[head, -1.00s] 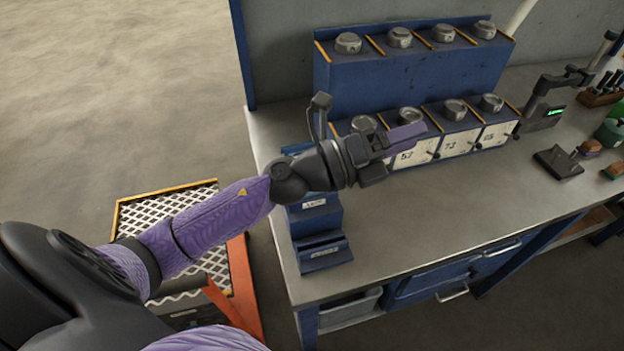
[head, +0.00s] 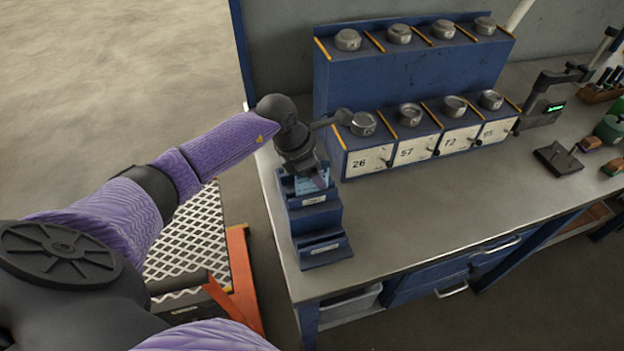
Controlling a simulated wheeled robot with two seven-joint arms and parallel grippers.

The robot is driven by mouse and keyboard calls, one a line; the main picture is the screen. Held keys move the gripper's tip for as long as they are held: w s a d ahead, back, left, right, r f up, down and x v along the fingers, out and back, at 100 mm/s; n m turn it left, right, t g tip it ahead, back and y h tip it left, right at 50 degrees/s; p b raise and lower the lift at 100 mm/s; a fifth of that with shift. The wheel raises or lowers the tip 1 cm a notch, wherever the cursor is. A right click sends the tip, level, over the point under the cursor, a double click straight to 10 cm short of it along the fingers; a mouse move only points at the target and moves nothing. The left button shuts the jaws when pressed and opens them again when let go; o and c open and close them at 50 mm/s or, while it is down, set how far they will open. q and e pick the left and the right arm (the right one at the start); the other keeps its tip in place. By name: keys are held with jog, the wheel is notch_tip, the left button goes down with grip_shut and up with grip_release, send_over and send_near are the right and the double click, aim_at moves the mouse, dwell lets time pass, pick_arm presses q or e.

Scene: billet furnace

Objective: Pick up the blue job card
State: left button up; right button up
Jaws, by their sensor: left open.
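The blue job card (head: 309,184) shows as a small light-blue piece at the top of a stepped blue holder (head: 321,222) near the bench's left end. My left gripper (head: 313,180) is open and points down at the card from above and behind. My right gripper is out of view.
A blue two-tier rack (head: 411,82) with round grey pucks and number plates stands behind and right of the holder. A mesh-topped cart (head: 190,240) with an orange frame stands left of the bench.

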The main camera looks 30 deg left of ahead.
pick_arm(q)
grip_shut()
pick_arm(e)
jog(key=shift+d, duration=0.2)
